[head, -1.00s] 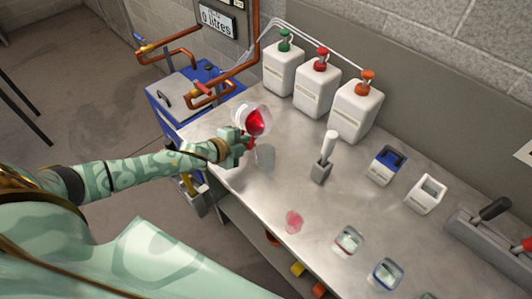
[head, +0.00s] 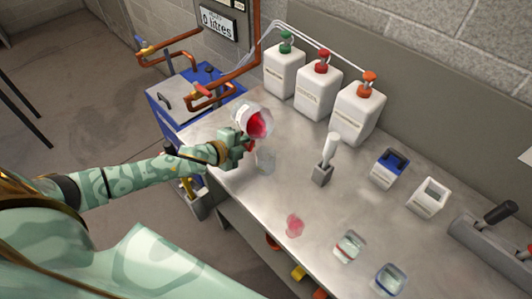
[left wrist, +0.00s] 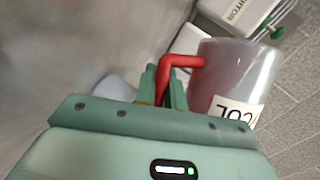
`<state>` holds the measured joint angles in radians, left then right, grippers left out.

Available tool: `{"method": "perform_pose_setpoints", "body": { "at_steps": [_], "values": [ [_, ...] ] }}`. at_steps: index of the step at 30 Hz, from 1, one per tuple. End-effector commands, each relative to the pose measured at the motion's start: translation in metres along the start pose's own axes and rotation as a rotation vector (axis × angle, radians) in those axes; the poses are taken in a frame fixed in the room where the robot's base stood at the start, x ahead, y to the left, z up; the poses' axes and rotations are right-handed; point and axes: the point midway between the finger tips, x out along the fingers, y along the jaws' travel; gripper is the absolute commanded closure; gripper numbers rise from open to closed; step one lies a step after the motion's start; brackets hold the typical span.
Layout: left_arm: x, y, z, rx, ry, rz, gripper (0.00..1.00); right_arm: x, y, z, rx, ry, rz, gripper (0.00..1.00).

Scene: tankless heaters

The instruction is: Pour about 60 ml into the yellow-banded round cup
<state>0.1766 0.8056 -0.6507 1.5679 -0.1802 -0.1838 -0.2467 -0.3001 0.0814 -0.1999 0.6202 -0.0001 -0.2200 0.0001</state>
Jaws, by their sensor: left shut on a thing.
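My left gripper (head: 237,150) is shut on the red handle (left wrist: 172,68) of a clear jug (head: 252,121) with red liquid in it. The jug is tilted, its mouth toward the right, above the bench. In the left wrist view the jug (left wrist: 232,75) shows a white label with dark letters. A clear cup (head: 265,161) stands on the bench just below the jug, apart from it. Its band colour cannot be made out, and no yellow band shows clearly on any cup. No stream of liquid is visible. My right gripper is not in view.
White canisters with green, red and orange caps (head: 358,108) line the back. A holder with a white-handled tool (head: 326,160) stands mid-bench. A small pinkish cup (head: 294,226), a red-banded cup (head: 348,246) and a blue-banded cup (head: 389,280) stand near the front edge.

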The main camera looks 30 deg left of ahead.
Motion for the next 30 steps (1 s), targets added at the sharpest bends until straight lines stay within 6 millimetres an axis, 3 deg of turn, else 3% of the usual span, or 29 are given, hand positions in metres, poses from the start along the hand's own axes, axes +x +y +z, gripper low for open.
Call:
{"method": "perform_pose_setpoints", "body": {
  "at_steps": [30],
  "values": [
    [0.0010,-0.0049,0.0019,0.044,-0.017,-0.027,1.00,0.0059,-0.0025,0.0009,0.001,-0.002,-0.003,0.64]
  ]
}}
